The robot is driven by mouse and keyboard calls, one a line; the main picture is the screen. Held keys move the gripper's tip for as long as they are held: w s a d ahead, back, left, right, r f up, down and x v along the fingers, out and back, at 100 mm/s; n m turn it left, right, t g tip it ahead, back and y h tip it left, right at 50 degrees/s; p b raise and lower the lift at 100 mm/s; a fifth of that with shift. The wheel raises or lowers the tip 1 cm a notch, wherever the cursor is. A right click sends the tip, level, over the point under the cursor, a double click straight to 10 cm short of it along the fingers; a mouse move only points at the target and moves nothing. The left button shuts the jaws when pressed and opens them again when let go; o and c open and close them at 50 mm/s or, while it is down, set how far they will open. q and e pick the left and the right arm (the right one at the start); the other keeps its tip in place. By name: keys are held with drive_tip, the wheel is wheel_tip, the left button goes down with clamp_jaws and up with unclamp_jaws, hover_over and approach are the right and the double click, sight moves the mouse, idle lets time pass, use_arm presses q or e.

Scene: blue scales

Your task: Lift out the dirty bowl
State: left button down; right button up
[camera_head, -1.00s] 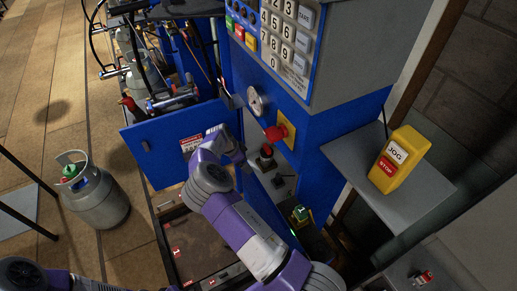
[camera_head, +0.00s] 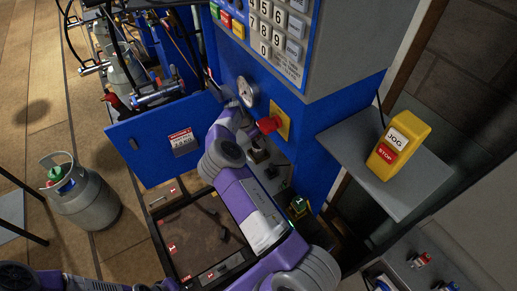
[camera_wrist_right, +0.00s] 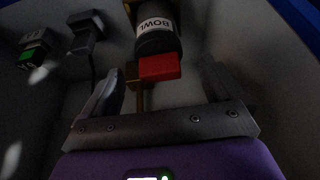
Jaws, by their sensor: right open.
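A dark cylinder labelled BOWL (camera_wrist_right: 155,32) is at the top middle of the right wrist view, with a red block (camera_wrist_right: 160,67) at its lower end. My right gripper (camera_wrist_right: 163,78) is open. Its two fingers point toward the cylinder, and the red block shows between them; contact cannot be told. In the head view my right arm reaches to the open blue cabinet, and its fingertips are hard to make out there. My left gripper is out of view; only part of its arm shows at the bottom left.
An open blue door (camera_head: 160,140) hangs left of my right arm, with a red knob (camera_head: 269,124) close on the right. A brown-floored tray (camera_head: 190,235) lies below. A grey shelf (camera_head: 405,190) carries a yellow JOG/STOP box (camera_head: 400,145). A grey gas cylinder (camera_head: 85,205) stands on the floor.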

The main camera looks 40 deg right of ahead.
drive_tip(key=x, duration=0.5)
drive_tip(key=shift+b, duration=0.35)
drive_tip(key=c, duration=1.2)
